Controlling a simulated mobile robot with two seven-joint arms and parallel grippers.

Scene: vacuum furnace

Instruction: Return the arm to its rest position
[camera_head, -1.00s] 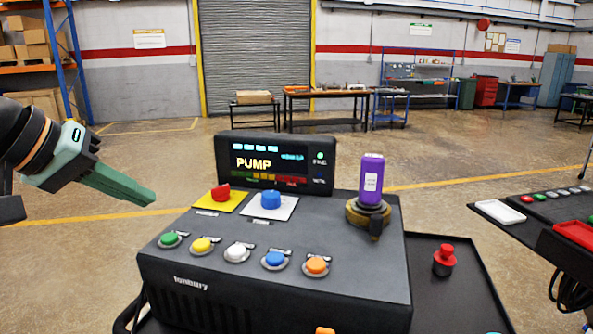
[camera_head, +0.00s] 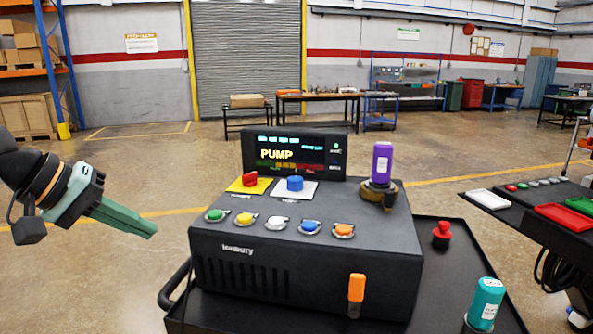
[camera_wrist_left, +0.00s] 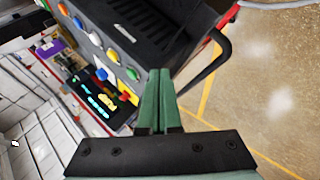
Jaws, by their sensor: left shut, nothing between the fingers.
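My left gripper (camera_head: 152,231) is at the left of the head view, green, with its fingers together and empty. It is in the air, apart from the black control box (camera_head: 300,225) and to its left. In the left wrist view its shut fingers (camera_wrist_left: 158,75) point toward the box (camera_wrist_left: 160,30), which appears turned over by the camera's angle. My right gripper is not in view.
The box carries a screen reading PUMP (camera_head: 293,153), several coloured buttons and a purple-capped part (camera_head: 382,163). It stands on a black cart (camera_head: 455,265) with a red knob (camera_head: 441,235) and a teal bottle (camera_head: 485,303). Another table with trays (camera_head: 488,199) is at right.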

